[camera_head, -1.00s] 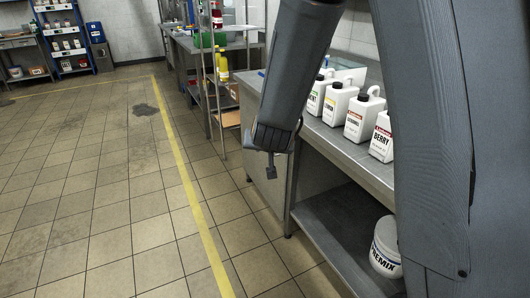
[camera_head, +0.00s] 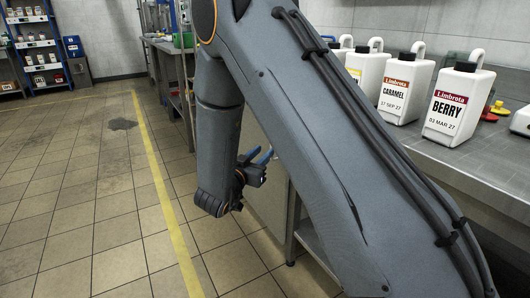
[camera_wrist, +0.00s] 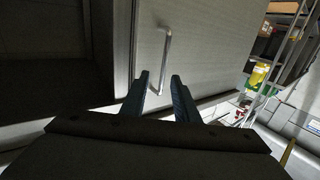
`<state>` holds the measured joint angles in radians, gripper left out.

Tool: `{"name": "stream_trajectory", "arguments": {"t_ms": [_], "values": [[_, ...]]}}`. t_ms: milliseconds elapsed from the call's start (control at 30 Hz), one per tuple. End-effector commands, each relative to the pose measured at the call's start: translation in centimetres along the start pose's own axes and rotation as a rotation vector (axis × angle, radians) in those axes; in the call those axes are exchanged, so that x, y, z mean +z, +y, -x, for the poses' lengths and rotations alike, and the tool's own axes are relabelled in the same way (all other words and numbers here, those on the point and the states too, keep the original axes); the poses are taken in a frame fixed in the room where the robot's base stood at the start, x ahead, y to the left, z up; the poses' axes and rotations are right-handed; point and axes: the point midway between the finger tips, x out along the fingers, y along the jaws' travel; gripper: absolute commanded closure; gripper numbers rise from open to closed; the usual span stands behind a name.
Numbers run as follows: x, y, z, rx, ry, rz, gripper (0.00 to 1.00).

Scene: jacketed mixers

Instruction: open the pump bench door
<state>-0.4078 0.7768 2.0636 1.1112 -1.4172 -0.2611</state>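The pump bench door (camera_wrist: 215,50) is a flat pale grey panel in the wrist view and looks shut. Its bar handle (camera_wrist: 166,55) is a thin metal bar, bent at its ends. My gripper (camera_wrist: 159,76) is open, with blue fingers spread. The handle's lower end shows between the fingertips; whether it lies within their reach in depth I cannot tell. In the head view my gripper (camera_head: 258,157) is beside the grey front of the bench (camera_head: 268,195). The handle is hidden there by my arm.
White labelled bottles, one marked Berry (camera_head: 457,103) and one marked Caramel (camera_head: 405,87), stand on the steel bench top (camera_head: 490,160). A dark open space (camera_wrist: 40,70) lies left of the door in the wrist view. The tiled floor (camera_head: 90,200) on the left is clear.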

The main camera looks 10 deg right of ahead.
Motion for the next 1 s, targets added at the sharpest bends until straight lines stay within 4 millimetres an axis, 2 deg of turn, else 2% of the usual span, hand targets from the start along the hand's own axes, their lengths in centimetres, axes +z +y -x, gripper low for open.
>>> {"name": "stream_trajectory", "arguments": {"t_ms": [167,267,633,800,1000], "values": [[0.4,-1.0,0.4,-0.002,0.018,0.002,0.72],[0.4,-1.4,-0.4,-0.009,0.018,0.001,0.72],[0.3,-1.7,-5.4,-0.015,0.017,0.002,0.72],[0.2,-1.6,-6.2,-0.014,0.016,0.003,0.72],[0.2,-1.6,-6.4,-0.013,0.016,0.003,0.72]]}}
